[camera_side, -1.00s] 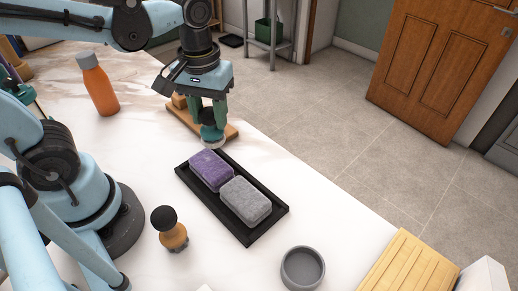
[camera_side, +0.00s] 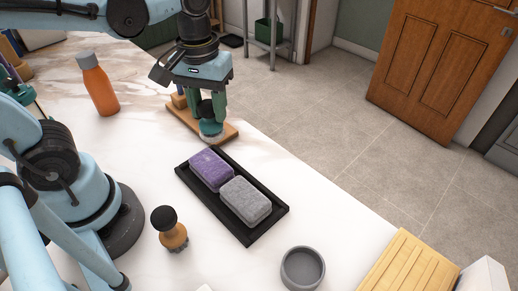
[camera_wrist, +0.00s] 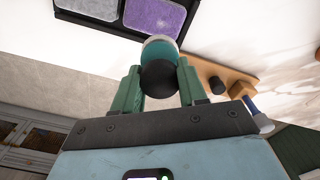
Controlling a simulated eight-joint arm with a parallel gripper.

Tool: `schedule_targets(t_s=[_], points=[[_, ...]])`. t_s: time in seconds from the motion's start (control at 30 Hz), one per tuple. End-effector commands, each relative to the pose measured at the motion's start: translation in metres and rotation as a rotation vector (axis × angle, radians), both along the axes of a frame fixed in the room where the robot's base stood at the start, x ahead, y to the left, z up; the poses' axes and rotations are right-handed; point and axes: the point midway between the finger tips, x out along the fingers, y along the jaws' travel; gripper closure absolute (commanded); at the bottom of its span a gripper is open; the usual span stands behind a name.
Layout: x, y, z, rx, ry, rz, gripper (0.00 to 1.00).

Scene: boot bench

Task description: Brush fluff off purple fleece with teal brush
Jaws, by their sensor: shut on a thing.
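The purple fleece block (camera_side: 211,169) lies in a black tray (camera_side: 250,239), with pale specks on its top in the wrist view (camera_wrist: 155,17). A grey block (camera_side: 246,201) lies beside it in the same tray. My gripper (camera_side: 209,112) is shut on the dark knob of the teal brush (camera_side: 212,128). In the wrist view the brush's teal body and pale rim (camera_wrist: 161,48) show beyond the black knob between my fingers (camera_wrist: 158,84). The brush is over the near end of a wooden board, apart from the fleece; I cannot tell if it touches the board.
The wooden board (camera_side: 187,115) carries a small block and pegs. A second brush with an orange body (camera_side: 173,236) stands left of the tray. An orange bottle (camera_side: 97,84), a grey round dish (camera_side: 302,268) and a slatted wooden board (camera_side: 411,264) stand on the white bench.

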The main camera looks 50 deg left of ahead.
Motion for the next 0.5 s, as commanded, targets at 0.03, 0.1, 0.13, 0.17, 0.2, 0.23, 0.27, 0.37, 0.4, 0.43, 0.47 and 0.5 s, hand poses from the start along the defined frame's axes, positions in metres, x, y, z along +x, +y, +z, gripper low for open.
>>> schedule_targets(t_s=[0.03, 0.1, 0.13, 0.17, 0.2, 0.23, 0.27, 0.37, 0.4, 0.43, 0.47, 0.5], points=[[0.000, 0.000, -0.005, 0.000, 0.000, 0.000, 1.00], [0.000, 0.000, -0.011, 0.000, 0.000, 0.000, 1.00], [0.000, 0.000, -0.014, 0.000, 0.000, 0.000, 1.00], [0.000, 0.000, -0.017, 0.000, 0.000, 0.000, 1.00], [0.000, 0.000, -0.020, 0.000, 0.000, 0.000, 1.00], [0.000, 0.000, -0.023, 0.000, 0.000, 0.000, 1.00], [0.000, 0.000, -0.026, 0.000, 0.000, 0.000, 1.00], [0.000, 0.000, -0.035, 0.000, 0.000, 0.000, 1.00], [0.001, 0.000, -0.041, 0.000, 0.000, 0.000, 1.00], [0.001, 0.000, -0.047, 0.000, 0.000, 0.000, 1.00], [0.000, 0.000, -0.049, 0.000, 0.000, 0.000, 1.00], [-0.006, 0.000, -0.042, 0.000, 0.000, 0.000, 1.00]])
